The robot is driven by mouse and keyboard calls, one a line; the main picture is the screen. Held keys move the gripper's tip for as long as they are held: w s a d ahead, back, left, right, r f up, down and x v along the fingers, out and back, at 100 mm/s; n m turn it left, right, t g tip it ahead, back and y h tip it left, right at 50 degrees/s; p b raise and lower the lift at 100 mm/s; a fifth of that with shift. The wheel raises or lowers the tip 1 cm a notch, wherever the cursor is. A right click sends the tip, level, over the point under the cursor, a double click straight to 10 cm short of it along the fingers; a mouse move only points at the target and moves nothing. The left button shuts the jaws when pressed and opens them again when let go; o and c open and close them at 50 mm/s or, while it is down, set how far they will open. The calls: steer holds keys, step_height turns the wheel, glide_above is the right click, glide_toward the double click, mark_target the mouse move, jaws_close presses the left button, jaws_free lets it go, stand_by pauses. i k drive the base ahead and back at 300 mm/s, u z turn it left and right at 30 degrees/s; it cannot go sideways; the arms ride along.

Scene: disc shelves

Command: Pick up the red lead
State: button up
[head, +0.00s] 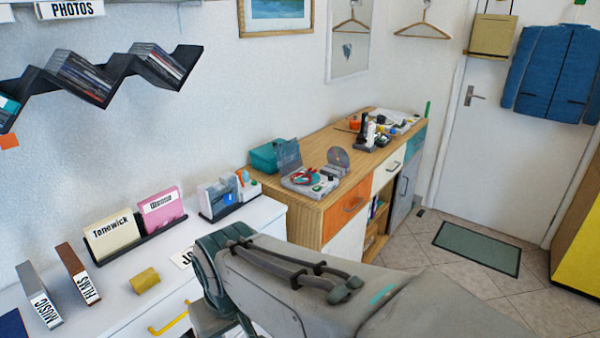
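The red lead (303,177) appears as a small red loop on top of a grey device (318,187) with an open lid. The device stands on the near end of the wooden sideboard (270,181). The lead is small in the picture, and I cannot make out its ends. My grey arm fills the lower middle of the head view, in front of and below the sideboard. My gripper's fingers do not show. No contact between my arm and the lead is visible.
A teal box (264,158) stands behind the device, and a grey disc holder (338,165) is beside it. Several small items crowd the sideboard's far end. A white desk (110,318) with card holders is at left. Tiled floor (405,252) is open at right.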

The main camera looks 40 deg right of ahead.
mark_target(295, 181)
steer(key=z, duration=1.65)
steer(key=i, duration=1.75)
steer(key=u, duration=0.6)
